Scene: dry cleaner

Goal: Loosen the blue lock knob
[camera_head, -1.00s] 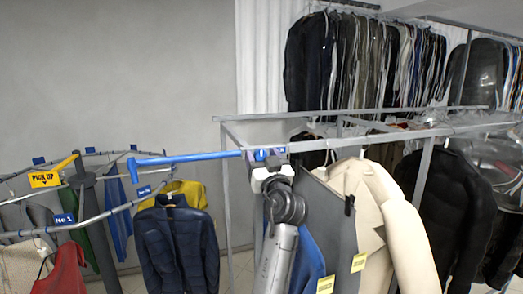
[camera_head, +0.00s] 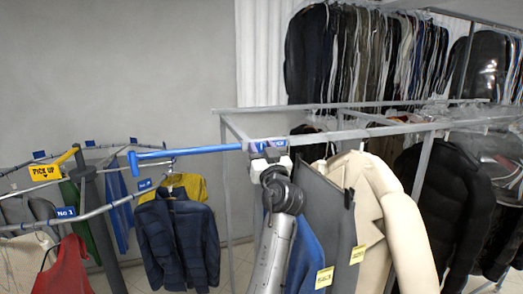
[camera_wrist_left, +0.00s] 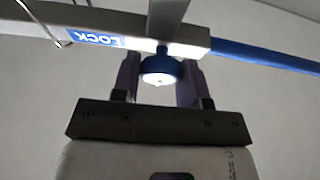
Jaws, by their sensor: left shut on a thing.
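The blue lock knob (camera_wrist_left: 160,68) shows in the left wrist view, below a grey rail bearing a blue LOCK label (camera_wrist_left: 94,37). It is blue with a pale end face. My left gripper (camera_wrist_left: 160,80) has one finger on each side of the knob and is shut on it. In the head view my left gripper (camera_head: 267,163) is under the right end of a long blue bar (camera_head: 190,153). The knob itself cannot be made out there. My right gripper is not in view.
A grey frame (camera_head: 330,136) with hanging garments stands right of my left arm, with a cream coat (camera_head: 375,215) close by. A navy jacket (camera_head: 178,240) hangs below the blue bar. A curved rail with a PICK UP sign (camera_head: 45,172) is at left.

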